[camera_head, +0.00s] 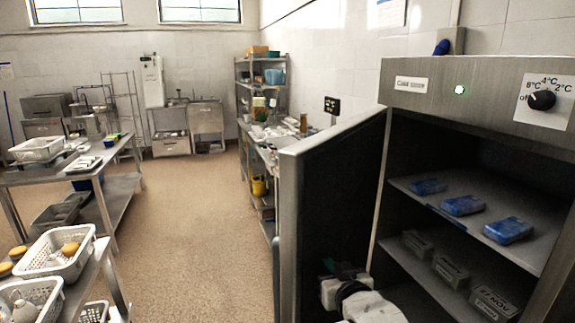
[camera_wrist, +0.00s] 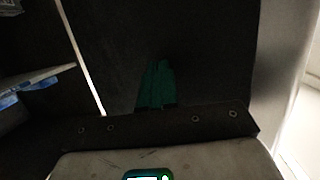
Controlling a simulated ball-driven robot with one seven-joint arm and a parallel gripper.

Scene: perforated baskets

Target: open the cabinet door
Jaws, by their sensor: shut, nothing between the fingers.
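The steel cabinet (camera_head: 420,97) stands at the right of the head view with its front open and its shelves showing. Its door (camera_head: 328,190) stands swung out at the left, the dark inner face toward the opening. My gripper (camera_head: 340,268) is low beside this inner face, inside the swing of the door. In the wrist view the teal fingers (camera_wrist: 156,85) are together, with nothing between them, in front of the dark door panel (camera_wrist: 205,50). I cannot tell whether they touch it. The door's handle is hidden.
Blue packs (camera_head: 463,205) lie on the upper shelf and grey blocks (camera_head: 450,271) on the lower one. A steel table (camera_head: 118,186) and white baskets (camera_head: 58,255) stand at the left. The floor (camera_head: 200,215) between is clear.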

